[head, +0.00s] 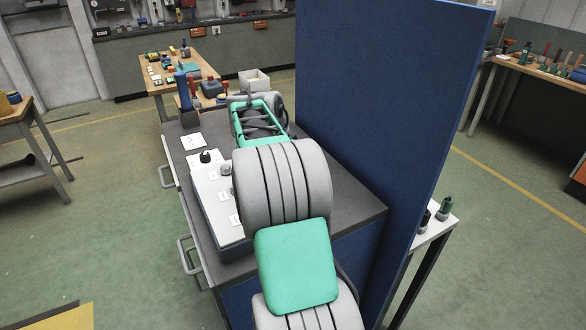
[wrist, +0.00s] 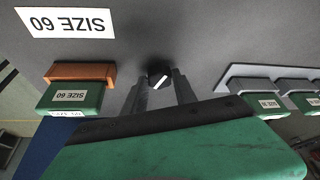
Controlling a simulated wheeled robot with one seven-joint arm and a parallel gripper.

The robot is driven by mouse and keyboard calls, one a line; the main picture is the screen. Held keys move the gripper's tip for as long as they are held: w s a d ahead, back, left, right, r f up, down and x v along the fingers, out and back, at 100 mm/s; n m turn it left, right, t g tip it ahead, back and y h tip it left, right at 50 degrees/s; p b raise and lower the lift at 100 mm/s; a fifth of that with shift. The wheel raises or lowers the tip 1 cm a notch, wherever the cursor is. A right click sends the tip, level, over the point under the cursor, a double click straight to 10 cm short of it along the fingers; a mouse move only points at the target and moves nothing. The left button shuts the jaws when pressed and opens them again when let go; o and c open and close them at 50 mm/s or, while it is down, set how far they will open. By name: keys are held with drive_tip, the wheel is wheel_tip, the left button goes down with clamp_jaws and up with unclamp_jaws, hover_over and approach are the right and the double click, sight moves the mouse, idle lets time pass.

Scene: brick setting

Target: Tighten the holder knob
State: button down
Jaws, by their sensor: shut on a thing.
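The knob (wrist: 158,72) is small, round and black with a white pointer line, set on a grey surface in the wrist view. My gripper (wrist: 158,84) has its two grey fingers on either side of it, shut on the knob. The pointer line is slanted. The lower part of the knob is partly hidden between the fingers. In the head view my arm covers the middle of the picture, and I cannot make out the fingertips or the held knob there.
In the wrist view a green block labelled SIZE 60 (wrist: 72,97) sits at an orange holder left of my gripper; grey holders (wrist: 252,84) with green blocks stand right. In the head view a tall blue panel (head: 390,100) rises right of the dark bench (head: 352,208). A control box (head: 213,190) is on the bench.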

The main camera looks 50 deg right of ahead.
drive_tip(key=c, duration=1)
unclamp_jaws()
drive_tip(key=v, duration=0.8)
drive_tip(key=shift+p, duration=0.3)
